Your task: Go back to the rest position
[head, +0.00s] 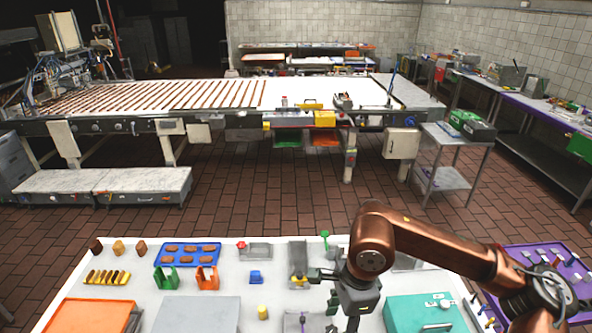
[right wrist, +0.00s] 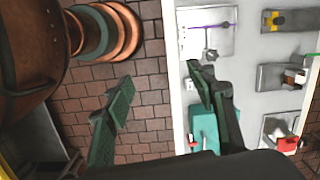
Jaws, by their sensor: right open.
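My right arm, copper coloured, reaches in from the right in the head view. Its right gripper (head: 322,289) is over the right-middle part of the white table (head: 255,283). In the right wrist view the right gripper (right wrist: 159,77) has its two dark green fingers wide apart with nothing between them. The left finger is over the brick floor and the right finger over the table's edge. My left arm and gripper are not in view.
The table holds a blue tray (head: 159,260) of brown pieces, an orange tray (head: 92,318), green and orange holders, grey trays and a teal case (head: 408,311). A purple tray (head: 517,254) is at the right. Brick floor (head: 250,205) lies open before the conveyor (head: 215,110).

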